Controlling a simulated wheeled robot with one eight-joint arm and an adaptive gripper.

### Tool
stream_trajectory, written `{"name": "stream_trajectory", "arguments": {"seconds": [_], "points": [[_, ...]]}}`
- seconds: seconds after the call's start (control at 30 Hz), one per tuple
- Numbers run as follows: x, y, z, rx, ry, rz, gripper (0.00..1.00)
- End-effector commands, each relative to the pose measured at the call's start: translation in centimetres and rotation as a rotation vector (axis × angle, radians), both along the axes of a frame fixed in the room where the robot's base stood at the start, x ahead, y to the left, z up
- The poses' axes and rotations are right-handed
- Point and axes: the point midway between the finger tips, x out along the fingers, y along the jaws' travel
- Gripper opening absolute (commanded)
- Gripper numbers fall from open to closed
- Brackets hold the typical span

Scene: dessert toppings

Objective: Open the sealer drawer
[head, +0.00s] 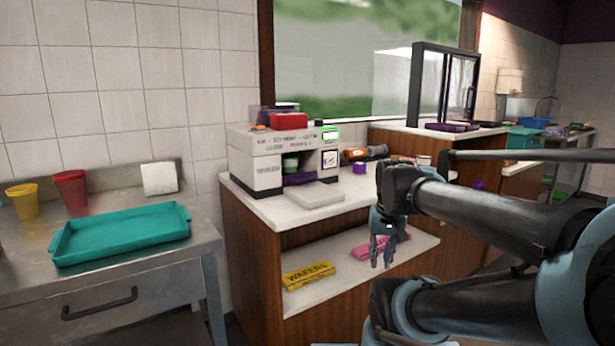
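The sealer (255,160) is a white box-shaped machine with dark lettering and a small green-lit display, standing on the white counter. Its front has an opening with a green and white cup (290,162) and a purple part inside. A flat pale plate (316,195) lies in front of the opening; I cannot tell whether it is the drawer. My gripper (382,262) points down, right of the sealer and lower than it, in front of the shelf. Its fingertips look apart, with nothing visible between them. It touches neither the sealer nor the plate.
A yellow wafers box (308,276) and a pink packet (372,250) lie on the lower shelf. An orange and black bottle (364,153) lies right of the sealer. A teal tray (120,236) and two cups stand on the steel table at left. My arm covers the lower right.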

Motion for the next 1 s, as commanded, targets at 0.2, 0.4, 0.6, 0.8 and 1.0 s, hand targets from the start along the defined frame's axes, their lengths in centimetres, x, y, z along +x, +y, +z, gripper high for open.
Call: {"name": "stream_trajectory", "arguments": {"seconds": [0.2,0.4,0.6,0.8,1.0], "points": [[6.3,2.7,8.9,0.058,0.010,-0.179,0.20],[12.0,6.0,16.1,0.110,0.026,-0.353,0.20],[17.5,10.1,22.5,0.157,0.045,-0.527,0.20],[22.3,14.6,27.7,0.199,0.069,-0.695,0.20],[25.2,17.8,30.6,0.224,0.086,-0.811,0.20]]}}
